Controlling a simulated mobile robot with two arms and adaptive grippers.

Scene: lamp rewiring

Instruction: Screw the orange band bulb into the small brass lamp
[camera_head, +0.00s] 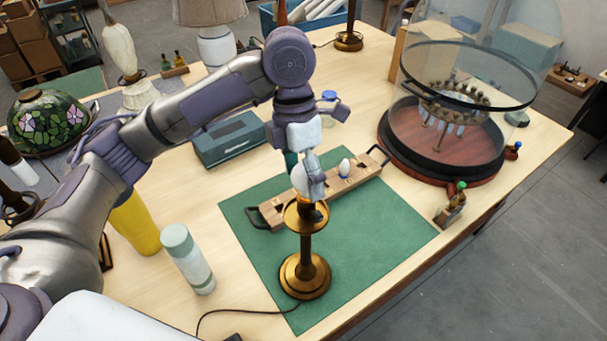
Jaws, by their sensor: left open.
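The small brass lamp (305,262) stands upright on the green mat (385,222), with a dish-like brass ring near its top. A white bulb (298,178) is at the top of the lamp, partly hidden by my gripper. A bit of orange shows low down there, but the seating of the bulb in the socket is hidden. My left gripper (311,192) points down over the lamp top and is open, its fingers beside the bulb. I cannot tell whether they touch it. My right gripper is not in view.
A wooden bulb rack (325,201) with black handles lies behind the lamp, holding a white bulb with a blue band (344,168). A glass dome (455,100) stands at the right. A white-green bottle (188,260) and yellow cup (136,224) stand left. The mat's right side is clear.

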